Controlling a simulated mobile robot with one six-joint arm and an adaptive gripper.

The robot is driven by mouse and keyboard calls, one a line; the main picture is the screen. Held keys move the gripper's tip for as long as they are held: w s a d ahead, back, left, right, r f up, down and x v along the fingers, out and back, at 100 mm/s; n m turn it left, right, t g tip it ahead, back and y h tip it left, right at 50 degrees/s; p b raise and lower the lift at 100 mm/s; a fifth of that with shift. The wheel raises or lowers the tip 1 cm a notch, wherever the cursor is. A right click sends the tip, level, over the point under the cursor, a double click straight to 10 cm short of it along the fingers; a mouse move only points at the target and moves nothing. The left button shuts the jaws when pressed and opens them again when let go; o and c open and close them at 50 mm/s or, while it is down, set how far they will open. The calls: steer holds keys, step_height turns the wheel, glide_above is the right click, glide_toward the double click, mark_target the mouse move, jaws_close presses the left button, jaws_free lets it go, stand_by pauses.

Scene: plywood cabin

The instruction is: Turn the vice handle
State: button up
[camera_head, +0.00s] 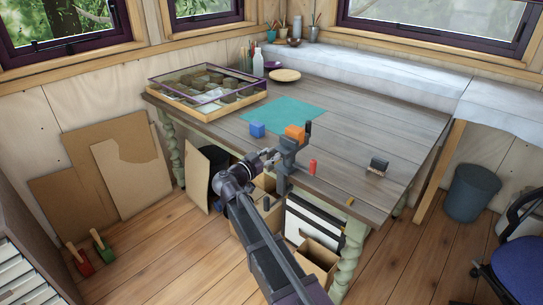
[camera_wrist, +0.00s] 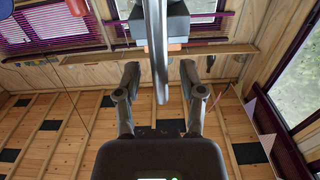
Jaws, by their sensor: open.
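The grey vice (camera_head: 287,160) is fixed at the front edge of the wooden table (camera_head: 385,120). In the wrist view, a grey bar that looks like the vice handle (camera_wrist: 157,45) runs down from the top edge, between the two fingers. My gripper (camera_wrist: 160,68) is open, with a finger on each side of this bar and a visible gap on both sides. In the head view my gripper (camera_head: 268,155) is just left of the vice. My own arm and the vice body hide much of the handle there.
A red object (camera_head: 312,167) is at the table edge. A brush (camera_head: 378,165) lies to the right. Boxes (camera_head: 316,258) stand below the table.

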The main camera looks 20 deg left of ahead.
steer(key=shift+w, duration=0.1)
jaws_close()
steer(key=shift+d, duration=0.2)
steer(key=shift+a, duration=0.1)
stand_by(0.5)
steer(key=shift+a+n, duration=0.15)
steer(key=shift+n, duration=0.25)
